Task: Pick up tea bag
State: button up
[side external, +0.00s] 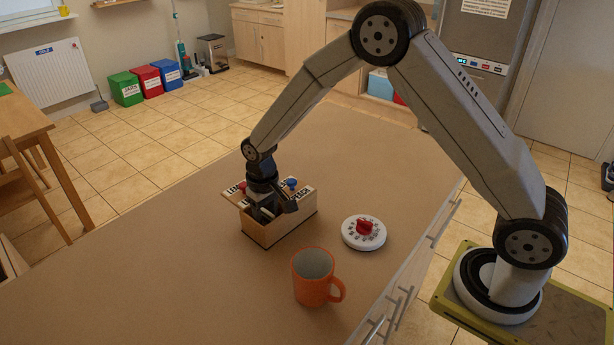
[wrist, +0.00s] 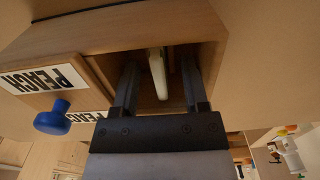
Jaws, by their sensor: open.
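A wooden tea box (side external: 290,223) stands on the brown counter. One lid is marked PEACH and has a blue knob (side external: 291,184); this knob also shows in the wrist view (wrist: 52,117). A label starting LEM and a red knob (side external: 241,187) show on the left side. My gripper (side external: 262,210) points down at the box. In the wrist view, my gripper (wrist: 158,72) is open, with its fingers reaching into an uncovered compartment. A thin pale tea bag (wrist: 158,78) stands on edge between the fingers, with visible gaps on both sides.
An orange mug (side external: 312,278) stands in front of the box, its handle to the right. A white round timer-like dial with a red knob (side external: 364,230) lies right of the box. The counter left of the box is clear.

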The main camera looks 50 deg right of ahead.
aim_at(266, 211)
dwell(0.4)
grip_shut()
jog(key=shift+r, duration=5)
